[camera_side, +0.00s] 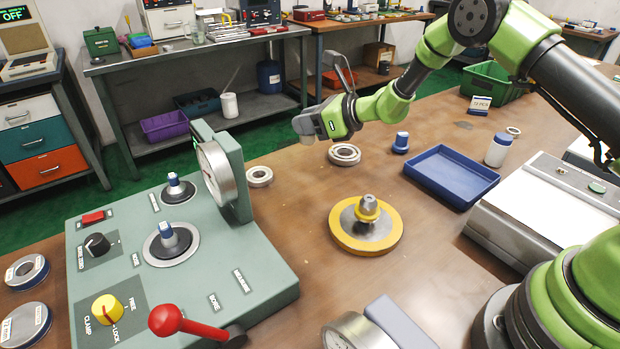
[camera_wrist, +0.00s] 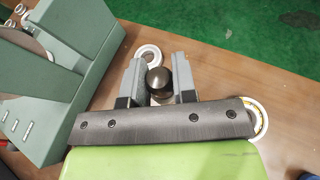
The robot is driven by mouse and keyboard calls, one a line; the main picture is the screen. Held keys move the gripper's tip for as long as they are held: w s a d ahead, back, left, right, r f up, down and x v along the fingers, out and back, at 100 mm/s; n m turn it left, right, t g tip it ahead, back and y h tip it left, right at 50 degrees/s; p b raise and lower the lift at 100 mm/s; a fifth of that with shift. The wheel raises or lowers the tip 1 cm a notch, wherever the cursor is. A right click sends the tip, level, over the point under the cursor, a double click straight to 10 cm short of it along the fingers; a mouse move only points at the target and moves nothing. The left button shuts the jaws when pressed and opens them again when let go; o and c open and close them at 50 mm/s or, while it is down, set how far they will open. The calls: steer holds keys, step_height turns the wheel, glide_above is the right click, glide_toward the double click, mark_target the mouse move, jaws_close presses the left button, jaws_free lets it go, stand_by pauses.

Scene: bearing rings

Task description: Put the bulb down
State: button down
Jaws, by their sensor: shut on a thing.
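The brown bench top (camera_side: 290,215) lies below, with a gap under the gripper.
A bearing ring (camera_side: 259,176) and a larger one (camera_side: 344,154) lie beneath the gripper. The green fixture (camera_side: 240,180) with its dial stands to the left.

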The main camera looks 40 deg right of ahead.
mark_target(310, 141)
steer(key=f, duration=0.5)
steer(key=shift+w+d, duration=0.15)
steer(key=shift+d, duration=0.25)
steer(key=shift+f, duration=2.5)
steer(key=c, duration=0.9)
jaws_free()
steer(key=shift+f, duration=0.1)
